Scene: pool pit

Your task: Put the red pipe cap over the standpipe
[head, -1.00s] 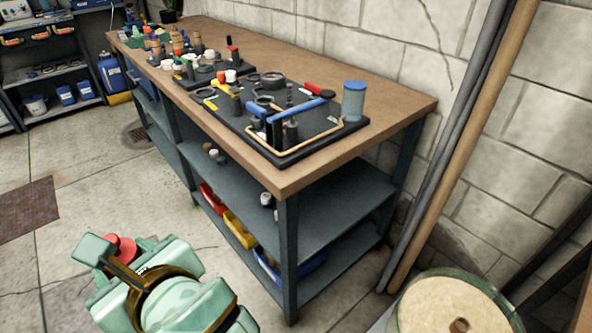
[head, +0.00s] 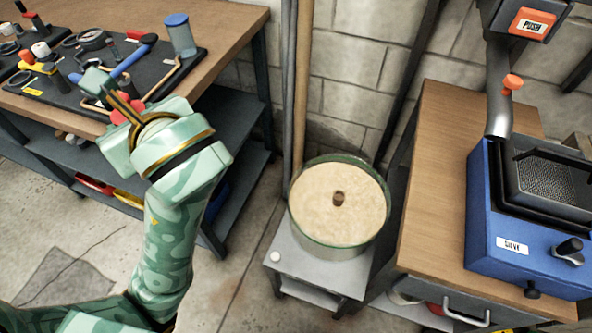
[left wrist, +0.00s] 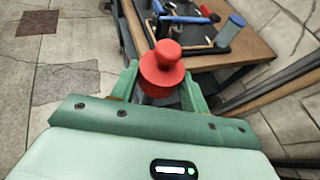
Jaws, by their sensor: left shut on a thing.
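The red pipe cap (left wrist: 162,72), a knob on a wider round flange, is held between the fingers of my left gripper (left wrist: 160,92), which is shut on it. In the head view the gripper (head: 118,112) is at the left, in front of the workbench, and mostly hides the red cap (head: 128,108). A short brown pipe stub (head: 339,198), which looks like the standpipe, rises from pale sand in the middle of a round green-rimmed drum (head: 376,236). The stub is right of the gripper, well apart from the cap. My right gripper is not in view.
The drum sits on a low grey stand (head: 296,262) with a small white item on it. The workbench (head: 232,22) with tools is at the left. Tall poles (head: 304,80) lean behind the drum. A wooden cabinet (head: 440,150) with a blue machine (head: 500,225) stands right.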

